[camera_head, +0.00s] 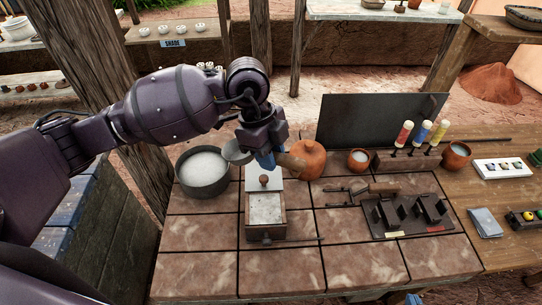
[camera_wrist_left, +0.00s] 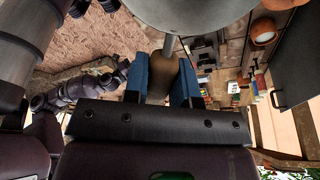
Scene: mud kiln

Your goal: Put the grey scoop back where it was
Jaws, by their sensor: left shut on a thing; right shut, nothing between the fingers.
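My left gripper (camera_head: 268,158) is shut on the brown handle of the grey scoop (camera_head: 236,152). The scoop is held above the tiled top, its bowl to the left, by the right rim of a dark round pan (camera_head: 190,187) of white material. In the left wrist view the scoop's pale bowl (camera_wrist_left: 195,12) fills the top, and its handle sits between the blue fingers of my left gripper (camera_wrist_left: 161,75). My right arm shows small at the left of that view, with its gripper (camera_wrist_left: 121,72) shut and apart from the scoop.
A wooden box mill (camera_head: 282,218) stands just below my left gripper. A lidded orange pot (camera_head: 309,158) is close to its right. A dark upright board (camera_head: 370,120), bottles and a black rack (camera_head: 410,226) stand further right. The front tiles are clear.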

